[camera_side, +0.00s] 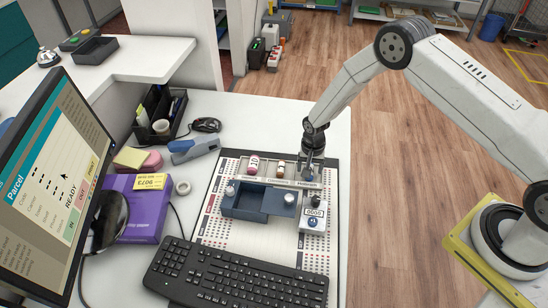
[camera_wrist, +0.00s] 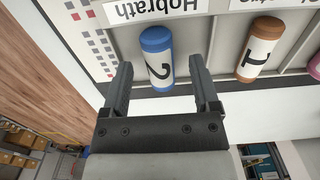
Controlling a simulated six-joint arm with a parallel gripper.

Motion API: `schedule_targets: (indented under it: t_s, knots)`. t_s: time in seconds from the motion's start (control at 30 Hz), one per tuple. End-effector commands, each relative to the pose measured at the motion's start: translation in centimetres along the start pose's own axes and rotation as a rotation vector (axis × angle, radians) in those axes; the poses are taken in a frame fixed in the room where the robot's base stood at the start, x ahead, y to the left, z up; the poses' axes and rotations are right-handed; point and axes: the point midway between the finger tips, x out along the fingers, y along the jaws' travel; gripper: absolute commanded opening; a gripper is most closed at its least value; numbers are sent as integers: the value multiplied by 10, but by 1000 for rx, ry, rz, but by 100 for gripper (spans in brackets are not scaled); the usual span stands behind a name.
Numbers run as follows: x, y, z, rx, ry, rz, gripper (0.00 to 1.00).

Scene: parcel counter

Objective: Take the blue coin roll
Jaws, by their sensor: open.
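The blue coin roll (camera_wrist: 157,60), marked with a dark 2, lies in a slot of the light rack above a label reading Hobrath. In the wrist view my gripper (camera_wrist: 160,68) is open, with one dark finger on each side of the roll's near end. Gaps show between the fingers and the roll. In the side view my gripper (camera_side: 312,168) is low over the rack's right slot and largely hides the blue roll there.
A brown roll (camera_wrist: 260,48) lies in the neighbouring slot, with a pink roll (camera_side: 252,168) beyond it. A dark blue tray (camera_side: 240,213) and a small grey device (camera_side: 313,222) stand in front of the rack. A keyboard (camera_side: 235,277) lies nearer.

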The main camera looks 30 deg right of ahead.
Motion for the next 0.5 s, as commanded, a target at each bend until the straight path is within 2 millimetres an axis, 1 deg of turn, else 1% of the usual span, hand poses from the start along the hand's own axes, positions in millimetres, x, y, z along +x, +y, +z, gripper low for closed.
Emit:
schedule_targets:
  t_s: [0.13, 0.5]
  knots:
    - [8, 0, 0, 1, 0, -1, 78]
    - [8, 0, 0, 0, 0, -1, 78]
